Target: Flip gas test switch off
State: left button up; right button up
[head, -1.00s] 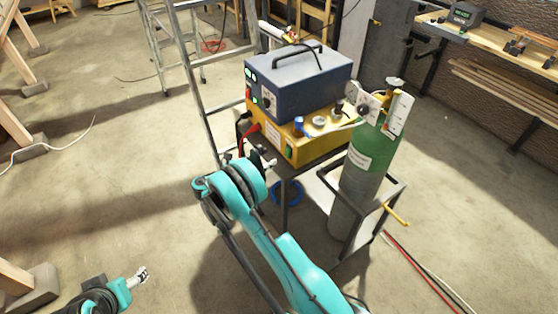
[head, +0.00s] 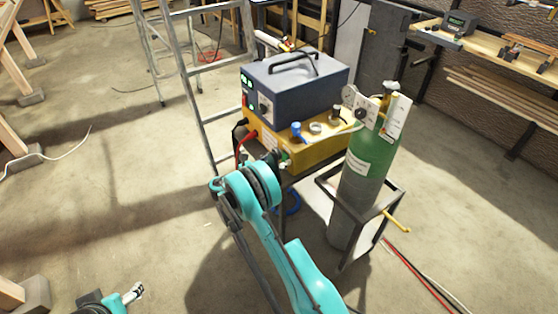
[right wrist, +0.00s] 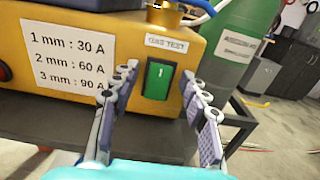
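The gas test switch (right wrist: 158,82) is a green rocker in a dark frame on the yellow front panel, with a white mark on its upper half. A "GAS TEST" label (right wrist: 166,44) sits above it. My right gripper (right wrist: 158,74) is open, its two fingers to the left and right of the switch with nothing between them. Contact with the panel cannot be told. In the head view, my right arm hides most of this gripper in front of the yellow unit (head: 318,150). My left gripper (head: 134,292) is small at the lower left, far from the unit.
A blue-grey box (head: 295,85) with a handle sits on the yellow unit. A green gas cylinder (head: 368,155) stands at right in a metal cart. A red cable (head: 243,150) plugs into the unit's front left. A ladder (head: 190,70) stands behind left. Open floor lies left.

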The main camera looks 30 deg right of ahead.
grip_shut()
jog(key=shift+f, duration=0.1)
jog(key=shift+f+h, duration=0.2)
jog(key=shift+h, duration=0.7)
jog(key=shift+a+f+t+h, duration=0.1)
jog(key=shift+t+h, duration=0.2)
jog(key=shift+h, duration=0.5)
jog(key=shift+o, duration=0.3)
grip_release()
